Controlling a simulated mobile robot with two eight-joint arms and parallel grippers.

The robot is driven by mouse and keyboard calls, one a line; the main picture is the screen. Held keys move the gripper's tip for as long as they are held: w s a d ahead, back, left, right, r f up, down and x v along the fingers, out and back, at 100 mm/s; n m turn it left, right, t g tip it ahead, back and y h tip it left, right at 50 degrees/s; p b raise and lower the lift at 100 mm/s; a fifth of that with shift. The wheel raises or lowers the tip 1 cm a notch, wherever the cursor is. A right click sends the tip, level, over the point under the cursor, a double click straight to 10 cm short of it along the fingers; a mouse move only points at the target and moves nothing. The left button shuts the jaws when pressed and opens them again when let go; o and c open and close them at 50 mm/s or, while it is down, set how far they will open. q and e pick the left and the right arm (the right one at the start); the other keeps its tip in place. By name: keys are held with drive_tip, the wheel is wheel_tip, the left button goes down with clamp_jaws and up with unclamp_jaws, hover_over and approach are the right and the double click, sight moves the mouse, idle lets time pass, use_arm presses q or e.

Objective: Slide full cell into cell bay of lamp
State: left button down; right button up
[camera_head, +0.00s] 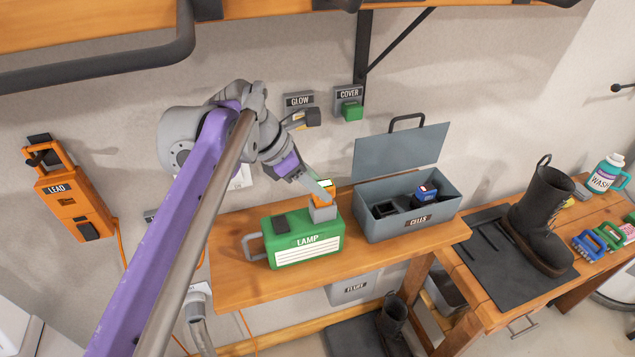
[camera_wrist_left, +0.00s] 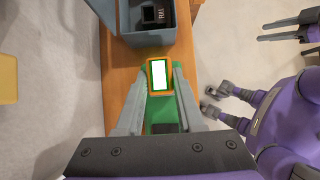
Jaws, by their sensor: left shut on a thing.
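The green lamp (camera_head: 290,254) stands on the wooden shelf, its label facing out. A grey block, seemingly its cell bay (camera_head: 323,213), rises at its right end. My left gripper (camera_head: 325,188) is shut on an orange cell (camera_wrist_left: 159,75) with a lit, green-bordered white screen. The cell (camera_head: 325,197) is upright directly above the grey block; I cannot tell whether it has entered. In the left wrist view the fingers flank the cell, with the green lamp below. My right gripper (camera_wrist_left: 262,32) shows at the upper right of that view, fingers apart and empty.
GLOW (camera_head: 299,101) and COVER (camera_head: 349,93) boxes hang on the wall. An orange LEAD unit (camera_head: 75,205) is at left. A boot (camera_head: 541,215) stands right.

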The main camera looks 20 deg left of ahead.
use_arm(q)
drive_tip(key=shift+f+b, duration=0.45)
drive_tip(key=shift+f, duration=0.45)
drive_tip(key=shift+c, duration=2.2)
unclamp_jaws()
drive_tip(key=shift+r, duration=0.1)
drive_tip(key=v, duration=1)
drive_tip(key=shift+a+r+p, duration=0.25)
drive_tip(key=shift+r+p, duration=0.05)
drive_tip(key=shift+p, duration=0.05)
drive_tip(key=shift+s, duration=0.15)
